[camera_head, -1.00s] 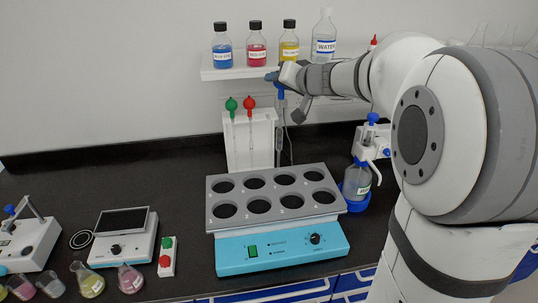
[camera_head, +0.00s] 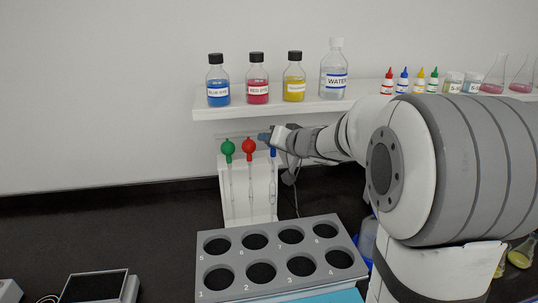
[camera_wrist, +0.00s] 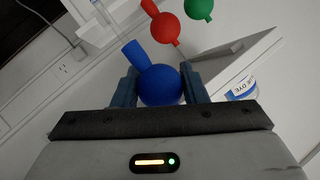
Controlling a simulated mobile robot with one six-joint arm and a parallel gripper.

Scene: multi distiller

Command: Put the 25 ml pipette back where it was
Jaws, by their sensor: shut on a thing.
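My gripper (camera_head: 270,139) is shut on the blue bulb (camera_wrist: 160,86) of a pipette, with a finger on each side of it in the wrist view. In the head view the held blue-bulb pipette (camera_head: 273,153) hangs upright at the right end of the white pipette rack (camera_head: 262,205), level with the others. Its glass tube (camera_head: 272,185) runs down along the rack's right side. I cannot tell whether it rests in its slot. No volume mark is readable. The green-bulb pipette (camera_head: 228,150) and red-bulb pipette (camera_head: 249,150) hang to its left.
A shelf (camera_head: 280,108) with dye bottles and a water bottle (camera_head: 334,72) is just above my gripper. A grey block with round holes (camera_head: 282,258) stands in front of the rack.

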